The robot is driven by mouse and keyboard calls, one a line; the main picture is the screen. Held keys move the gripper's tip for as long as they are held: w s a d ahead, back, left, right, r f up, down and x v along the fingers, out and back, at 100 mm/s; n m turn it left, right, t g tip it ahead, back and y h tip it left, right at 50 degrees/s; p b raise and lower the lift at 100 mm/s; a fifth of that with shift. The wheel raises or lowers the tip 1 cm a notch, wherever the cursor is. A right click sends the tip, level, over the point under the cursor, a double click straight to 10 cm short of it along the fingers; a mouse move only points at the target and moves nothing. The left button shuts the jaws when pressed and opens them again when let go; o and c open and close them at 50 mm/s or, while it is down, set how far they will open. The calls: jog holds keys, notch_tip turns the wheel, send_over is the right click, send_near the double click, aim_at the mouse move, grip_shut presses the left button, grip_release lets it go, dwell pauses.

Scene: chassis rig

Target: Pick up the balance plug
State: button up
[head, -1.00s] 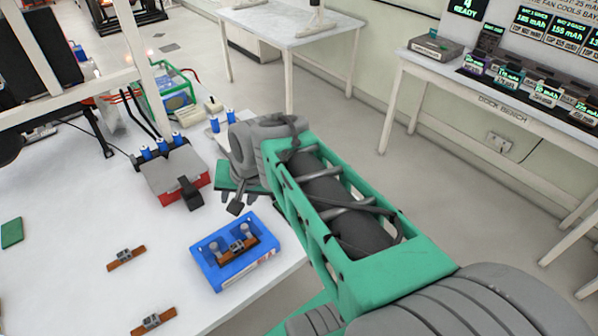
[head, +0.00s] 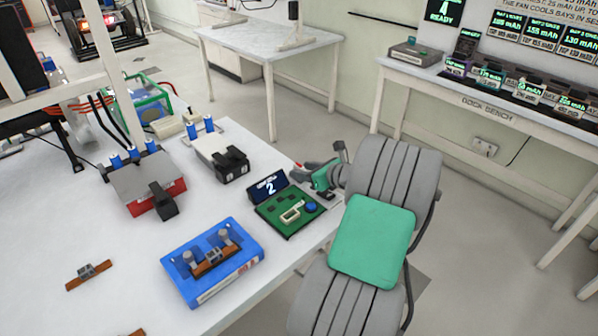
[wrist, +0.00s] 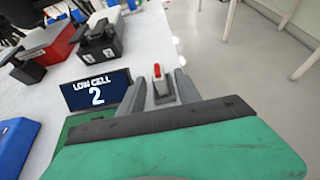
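My gripper (head: 322,177) is low at the table's right edge, beside the green board (head: 284,226) with the "LOW CELL 2" display (head: 267,186). In the wrist view, a small pale piece with a red tip (wrist: 157,72) stands between my two grey fingers (wrist: 160,86); it looks like the balance plug. A gap seems to show beside it, so the fingers look open around it, not closed on it. In the head view only a red bit (head: 299,166) shows by the fingers. The display also shows in the wrist view (wrist: 97,92).
A blue tray (head: 181,262) holding a brown-and-grey part stands left of the board. A black-and-white unit (head: 221,158) and a red-and-grey box (head: 146,187) stand behind. A brown part (head: 88,275) lies on the white table.

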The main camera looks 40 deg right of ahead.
jog(key=shift+w+f, duration=0.3)
jog(key=shift+w, duration=0.35)
jog(key=shift+c, duration=0.2)
grip_shut()
